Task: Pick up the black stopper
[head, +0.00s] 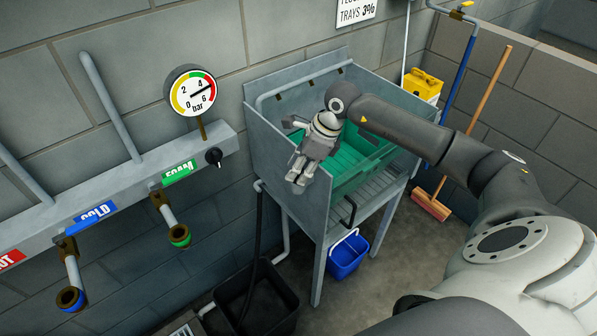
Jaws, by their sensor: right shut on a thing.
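My right gripper (299,180) hangs over the left front part of the metal sink (287,198), fingers pointing down. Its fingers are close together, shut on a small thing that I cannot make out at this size. I cannot clearly see a black stopper anywhere; the gripper hides part of the sink behind it. My left gripper is not in view.
A green crate (362,172) stands in the sink beside the gripper. A pipe rail with a pressure gauge (191,90) and a black knob (214,156) is on the left wall. A blue bucket (347,256), black tub (257,300) and broom (432,205) stand on the floor.

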